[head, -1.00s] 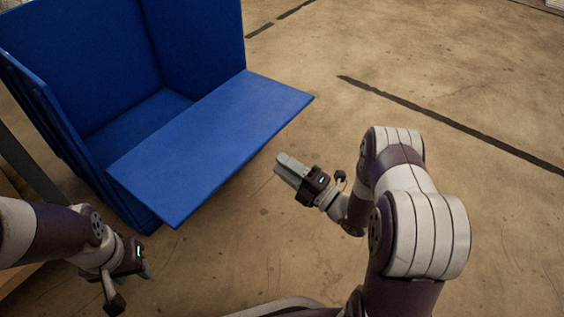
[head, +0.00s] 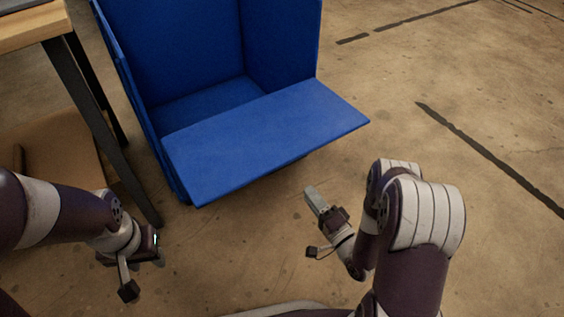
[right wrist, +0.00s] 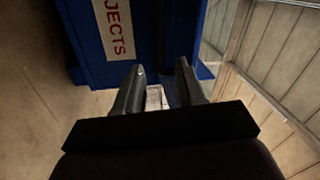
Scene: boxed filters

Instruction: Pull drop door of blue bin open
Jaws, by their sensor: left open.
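The blue bin (head: 200,50) stands upright on the floor in the upper middle of the head view. Its drop door (head: 265,140) is folded down and sticks out from the front opening, and the inside looks empty. My right gripper (head: 314,195) is in front of the door's right part, apart from it and holding nothing visible. In the right wrist view its fingers (right wrist: 160,68) are spread, with the blue bin wall and its red-lettered white label (right wrist: 114,28) beyond. My left gripper (head: 144,274) is open and empty at lower left, apart from the bin.
A table (head: 30,30) with a wooden top and dark legs stands left of the bin, with a brown surface (head: 50,150) low beneath it. The concrete floor (head: 450,60) is clear to the right, with dark line marks.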

